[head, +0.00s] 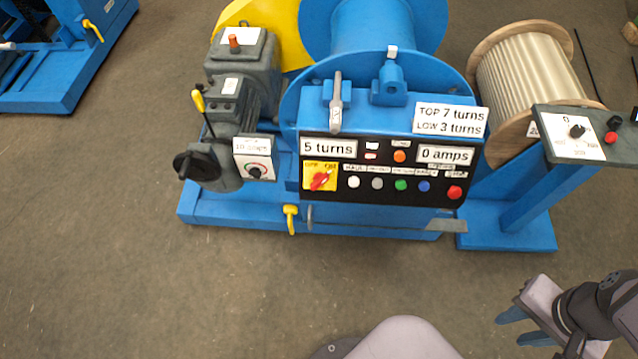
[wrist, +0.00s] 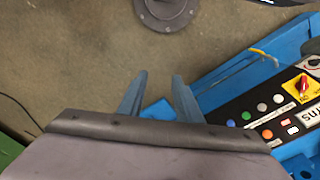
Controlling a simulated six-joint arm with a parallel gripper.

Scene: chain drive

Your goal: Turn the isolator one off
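The isolator is a red rotary handle (head: 320,180) on a yellow plate (head: 309,170), at the left end of the black control panel (head: 378,167). In the head view the handle lies at a slant, upper right to lower left; the small lettering above it is hard to read. The red handle also shows at the right edge of the wrist view (wrist: 303,85). My gripper (head: 516,328) is at the lower right of the head view, well apart from the panel. In the wrist view its two blue fingers (wrist: 157,88) are apart with nothing between them.
Beside the isolator is a row of push buttons, ending in a red one (head: 454,192). A grey motor (head: 241,85) with a black knob stands left. A grey control box (head: 592,134) on a blue post stands right. Open floor lies in front.

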